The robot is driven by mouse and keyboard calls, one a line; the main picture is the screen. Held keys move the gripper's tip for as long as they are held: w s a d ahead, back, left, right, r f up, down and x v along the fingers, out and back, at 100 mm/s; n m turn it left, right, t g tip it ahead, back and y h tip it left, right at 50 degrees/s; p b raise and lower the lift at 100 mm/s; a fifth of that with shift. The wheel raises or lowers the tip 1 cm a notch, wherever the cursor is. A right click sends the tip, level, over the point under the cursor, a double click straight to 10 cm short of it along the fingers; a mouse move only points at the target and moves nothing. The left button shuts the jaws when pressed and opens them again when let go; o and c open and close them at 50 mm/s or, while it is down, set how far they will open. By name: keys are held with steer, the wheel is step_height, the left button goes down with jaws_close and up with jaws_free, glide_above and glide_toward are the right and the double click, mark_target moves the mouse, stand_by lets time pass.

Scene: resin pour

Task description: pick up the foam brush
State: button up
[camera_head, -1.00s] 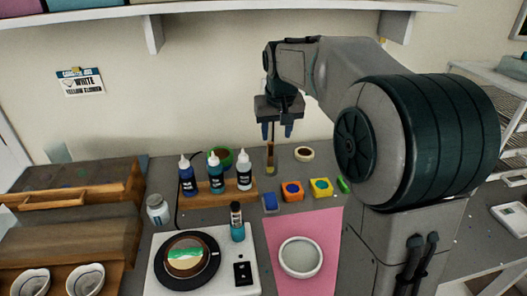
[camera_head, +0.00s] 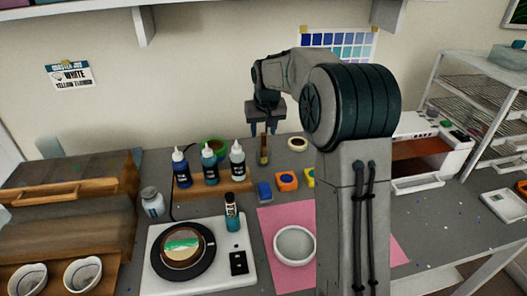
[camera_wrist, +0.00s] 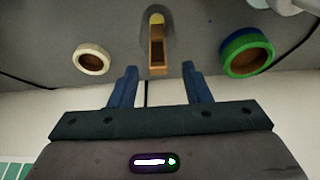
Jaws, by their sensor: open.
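The foam brush (camera_head: 264,151) is a slim brown piece at the back of the grey worktable, right of the dropper bottles. It seems to stand upright, though its lower end is hard to make out. In the wrist view the brush (camera_wrist: 157,50) shows as a wooden bar with a yellow end, centred just beyond my fingertips. My gripper (camera_head: 263,129) is open and empty, pointing down above the brush. In the wrist view my gripper (camera_wrist: 160,75) has its two blue fingers apart, one to each side of the brush's line, with nothing between them.
Several dropper bottles (camera_head: 209,168) stand on a wooden rack left of the brush. A green-and-blue ring (camera_wrist: 246,52) and a cream ring (camera_wrist: 92,60) flank it. Ink pads (camera_head: 287,181) lie in front. A pink mat (camera_head: 266,221) holds a white bowl (camera_head: 295,246).

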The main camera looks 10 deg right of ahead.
mark_target(263, 138)
steer(key=x, duration=0.4)
steer(key=shift+w+d+f+p, duration=0.1)
steer(key=shift+f+p, duration=0.25)
jaws_close()
